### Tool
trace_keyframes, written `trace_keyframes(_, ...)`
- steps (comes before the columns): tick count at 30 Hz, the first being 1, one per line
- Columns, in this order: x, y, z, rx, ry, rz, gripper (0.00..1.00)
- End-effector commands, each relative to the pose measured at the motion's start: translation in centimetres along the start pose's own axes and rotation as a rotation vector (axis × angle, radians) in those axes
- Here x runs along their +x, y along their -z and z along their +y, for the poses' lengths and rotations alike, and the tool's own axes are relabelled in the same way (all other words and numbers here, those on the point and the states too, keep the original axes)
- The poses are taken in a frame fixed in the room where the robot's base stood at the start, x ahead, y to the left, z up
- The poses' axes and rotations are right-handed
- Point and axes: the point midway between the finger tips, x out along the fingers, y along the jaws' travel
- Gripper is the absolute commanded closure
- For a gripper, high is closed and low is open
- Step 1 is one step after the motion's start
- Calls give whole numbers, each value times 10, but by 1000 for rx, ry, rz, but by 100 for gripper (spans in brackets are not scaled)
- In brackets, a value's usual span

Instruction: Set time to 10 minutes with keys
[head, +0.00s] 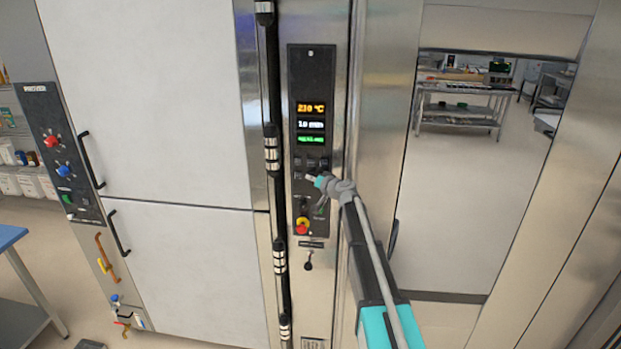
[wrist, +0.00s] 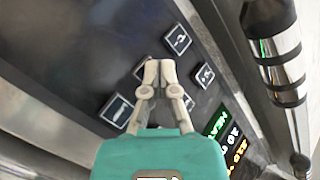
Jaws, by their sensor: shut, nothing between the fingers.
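The black control panel (head: 295,85) stands upright on the steel front. Its display (head: 311,124) has an orange line that looks like 230 °C, a pale line that looks like 10 min, though a point between its digits cannot be ruled out, and a green line. Below are small dark keys (head: 311,162). In the wrist view, keys show at the upper right (wrist: 178,40), right (wrist: 203,76) and lower left (wrist: 117,110). My gripper (head: 313,178) is shut and empty at the lower keys. Its fingertips (wrist: 160,65) cover part of a key; contact cannot be told.
A red and yellow emergency button (head: 302,225) sits below the keys. A black vertical bar with steel collars (head: 271,150) stands out left of the panel. It also shows in the wrist view (wrist: 280,60). White doors (head: 150,110) are farther left; open floor (head: 470,190) shows at right.

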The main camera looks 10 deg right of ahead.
Motion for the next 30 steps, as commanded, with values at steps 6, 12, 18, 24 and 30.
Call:
trace_keyframes(6, -3, -2, -2, 0, 0, 1, 100)
trace_keyframes(12, -9, -6, -6, 0, -1, 1, 100)
trace_keyframes(18, -12, -8, -8, 0, -1, 0, 100)
trace_keyframes(24, -11, -8, -8, 0, 0, 0, 100)
trace_keyframes(30, -13, -9, -9, 0, 0, 0, 100)
